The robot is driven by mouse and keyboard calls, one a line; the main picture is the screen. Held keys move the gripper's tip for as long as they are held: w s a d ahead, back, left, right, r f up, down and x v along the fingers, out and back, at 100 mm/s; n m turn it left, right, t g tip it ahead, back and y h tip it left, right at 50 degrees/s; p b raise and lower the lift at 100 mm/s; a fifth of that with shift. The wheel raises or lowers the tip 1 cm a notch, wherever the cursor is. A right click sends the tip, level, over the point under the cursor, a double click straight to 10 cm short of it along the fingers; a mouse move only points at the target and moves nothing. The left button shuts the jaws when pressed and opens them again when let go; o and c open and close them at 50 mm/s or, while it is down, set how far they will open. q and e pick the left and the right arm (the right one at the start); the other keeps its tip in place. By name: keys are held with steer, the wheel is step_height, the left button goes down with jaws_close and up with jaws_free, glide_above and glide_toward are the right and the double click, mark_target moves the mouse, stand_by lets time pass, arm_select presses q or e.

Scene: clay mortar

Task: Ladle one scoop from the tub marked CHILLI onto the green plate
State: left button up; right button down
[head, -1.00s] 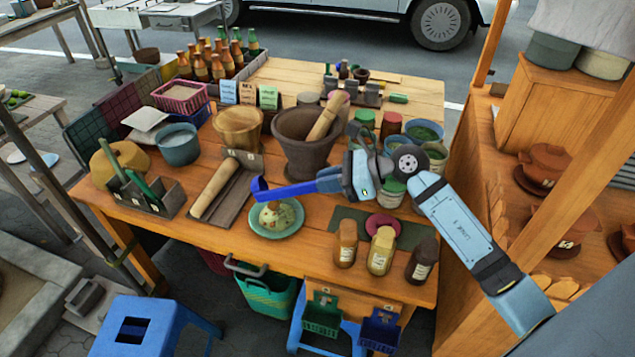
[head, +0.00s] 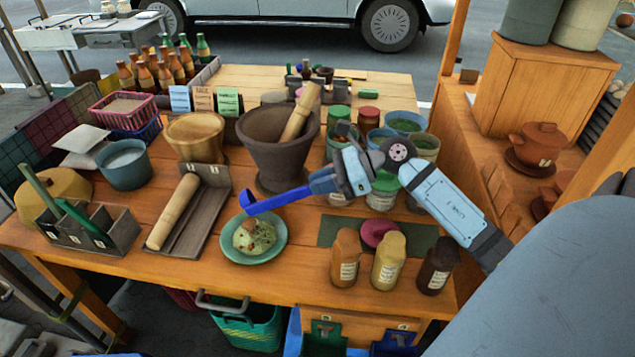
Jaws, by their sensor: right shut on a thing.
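My right gripper (head: 322,183) is shut on a blue ladle (head: 283,200), whose scoop end points left. The ladle's end is above the far side of the green plate (head: 228,251) in the picture; its height and what its bowl holds cannot be told. A pale mound (head: 254,235) with reddish bits lies on the plate. Several tubs stand behind my right arm, among them a blue one with green contents (head: 404,122) and one with a green lid (head: 383,187). No CHILLI marking is readable, and my arm partly hides these tubs. My left gripper is not in view.
A dark mortar (head: 272,138) with a wooden pestle (head: 299,112) stands behind the ladle. Three labelled bottles (head: 387,262) stand right of the plate. A rolling pin (head: 173,211) lies to its left. Bare wood (head: 190,275) shows along the front edge.

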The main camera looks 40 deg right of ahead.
steer(key=shift+a, duration=0.15)
steer(key=a+r+h+p, duration=0.1)
steer(key=p, duration=0.3)
steer(key=w+a+r+g+h+p, duration=0.1)
steer(key=r+p, duration=0.1)
steer(key=p, duration=0.1)
steer(key=a+r+g+h+p, duration=0.1)
steer(key=r+p, duration=0.1)
steer(key=p, duration=0.2)
steer(key=shift+w+p, duration=0.35)
arm_select(q)
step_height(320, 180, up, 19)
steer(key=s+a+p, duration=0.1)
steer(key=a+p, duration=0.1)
steer(key=p, duration=0.9)
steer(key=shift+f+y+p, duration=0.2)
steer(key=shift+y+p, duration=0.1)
steer(key=shift+p, duration=0.1)
arm_select(e)
steer(key=w+a+r+g+h, duration=0.2)
steer(key=a+h, duration=0.2)
steer(key=a, duration=0.1)
steer(key=w+a+r+n+g+h, duration=0.1)
steer(key=w+a+r+g+h, duration=0.1)
steer(key=a+h, duration=0.3)
steer(key=shift+w+a+r+g, duration=0.3)
steer(key=shift+w+a, duration=0.3)
steer(key=shift+w, duration=0.25)
